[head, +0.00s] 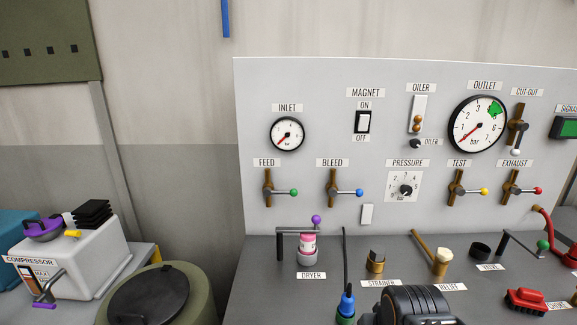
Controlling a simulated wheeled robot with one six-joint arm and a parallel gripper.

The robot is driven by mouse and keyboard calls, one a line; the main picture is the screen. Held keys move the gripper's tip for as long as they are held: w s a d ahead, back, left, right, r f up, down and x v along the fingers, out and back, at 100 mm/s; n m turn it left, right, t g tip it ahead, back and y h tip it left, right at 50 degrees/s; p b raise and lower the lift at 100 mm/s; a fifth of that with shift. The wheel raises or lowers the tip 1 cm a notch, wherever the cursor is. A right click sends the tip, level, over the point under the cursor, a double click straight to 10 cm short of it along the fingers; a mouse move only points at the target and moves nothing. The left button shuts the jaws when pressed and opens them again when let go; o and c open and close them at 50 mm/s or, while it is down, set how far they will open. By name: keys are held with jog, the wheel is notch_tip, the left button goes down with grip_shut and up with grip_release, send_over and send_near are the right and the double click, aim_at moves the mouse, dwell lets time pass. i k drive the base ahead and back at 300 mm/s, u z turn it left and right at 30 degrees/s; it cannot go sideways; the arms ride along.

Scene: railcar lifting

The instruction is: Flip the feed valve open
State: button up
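The feed valve (268,188) is on the left part of the grey upright panel, under the FEED label (267,162). It has an upright brass body and a grey lever ending in a green knob (293,192). The lever points right, roughly level, crosswise to the brass body. The inlet gauge (287,134) sits above it, with its red needle pointing to the lower left.
The bleed valve (332,188), with a blue knob, is close to the right. Below stands a purple-knobbed crank (298,229) by the dryer (307,250). The space before the feed valve looks clear.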

aim_at(267, 192)
jog(key=u, duration=0.55)
jog(key=k, duration=0.6)
jog(key=u, duration=0.9)
jog(key=i, duration=0.8)
jog(key=z, duration=0.75)
jog(key=i, duration=0.55)
jog(key=z, duration=0.65)
